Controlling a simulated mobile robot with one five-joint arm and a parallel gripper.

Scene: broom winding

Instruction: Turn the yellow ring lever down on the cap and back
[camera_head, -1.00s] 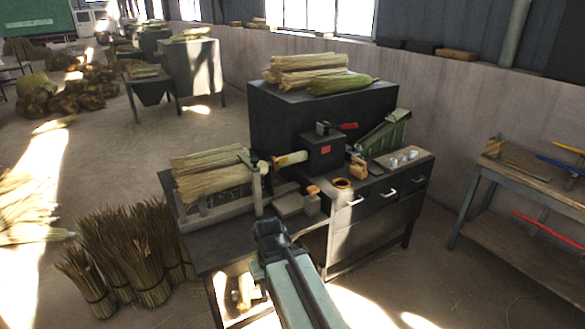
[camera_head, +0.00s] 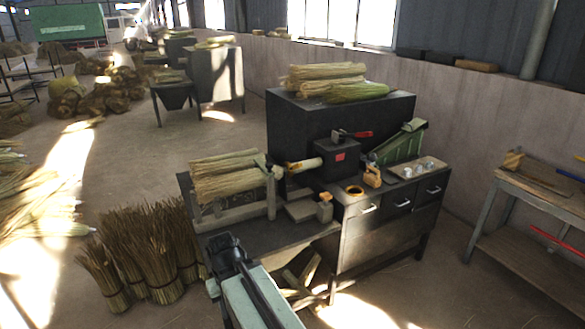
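A small yellow-orange ring (camera_head: 354,191) lies on the dark workbench top near its front edge; I cannot make out a lever or a cap at this distance. A yellowish cylinder with a pale end (camera_head: 304,164) sticks out leftward from the dark machine box (camera_head: 337,158), which has a red patch on its front and a red-handled lever (camera_head: 358,134) on top. My gripper (camera_head: 226,246) is at the lower middle of the picture, in front of the lower left bench and well apart from the ring. Its fingers are too dark and small to judge.
Straw bundles (camera_head: 226,178) lie in a rack on the left bench, and more (camera_head: 325,80) lie on the tall dark cabinet. A wooden-handled tool (camera_head: 372,177) and a board with small metal cups (camera_head: 418,169) are right of the ring. Upright bundles (camera_head: 150,250) stand on the floor at left.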

